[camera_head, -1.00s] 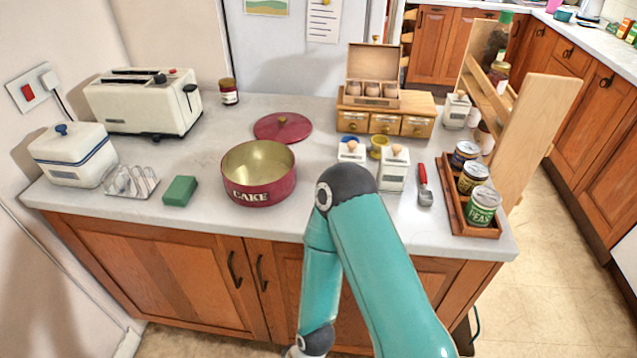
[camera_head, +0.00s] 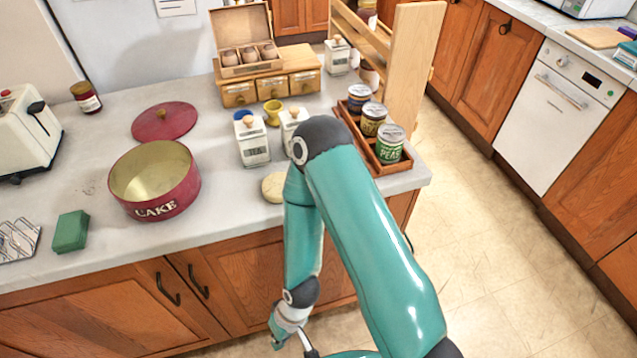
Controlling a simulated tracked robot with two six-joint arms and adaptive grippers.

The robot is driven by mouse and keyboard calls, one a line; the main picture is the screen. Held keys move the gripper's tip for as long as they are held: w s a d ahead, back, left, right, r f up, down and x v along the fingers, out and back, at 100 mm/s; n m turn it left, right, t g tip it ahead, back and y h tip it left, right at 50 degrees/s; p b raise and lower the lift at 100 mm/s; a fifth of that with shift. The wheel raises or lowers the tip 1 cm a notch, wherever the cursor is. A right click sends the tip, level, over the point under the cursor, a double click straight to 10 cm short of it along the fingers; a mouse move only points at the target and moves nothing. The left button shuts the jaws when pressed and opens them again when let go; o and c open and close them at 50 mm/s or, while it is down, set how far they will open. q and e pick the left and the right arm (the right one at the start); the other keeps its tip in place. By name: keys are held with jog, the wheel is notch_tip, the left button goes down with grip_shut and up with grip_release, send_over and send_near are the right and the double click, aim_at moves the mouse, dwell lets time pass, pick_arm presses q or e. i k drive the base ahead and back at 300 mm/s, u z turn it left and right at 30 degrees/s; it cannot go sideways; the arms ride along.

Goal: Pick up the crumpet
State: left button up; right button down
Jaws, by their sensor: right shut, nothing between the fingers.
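The crumpet seems to be the pale, round, flat thing (camera_head: 273,187) on the worktop near its front edge. Its right side is hidden behind my right arm. My right arm comes in from the bottom right, bends at an elbow over the worktop and runs down in front of the cupboards. My right gripper (camera_head: 309,344) is at the bottom of the picture, low before the cupboard front, well below the crumpet and apart from it. My left gripper is not in view.
A red cake tin (camera_head: 155,190) stands left of the crumpet, its lid (camera_head: 164,121) behind it. A white tea canister (camera_head: 252,143) stands just behind the crumpet. A wooden tray (camera_head: 394,167) with cans is at the right end. The worktop between tin and crumpet is clear.

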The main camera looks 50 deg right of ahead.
aim_at(272, 186)
jog(key=u, duration=1.35)
jog(key=i, duration=0.1)
jog(key=z, duration=2.8)
jog(key=k, duration=0.6)
jog(key=u, duration=5.7)
jog(key=k, duration=0.6)
jog(key=z, duration=5.7)
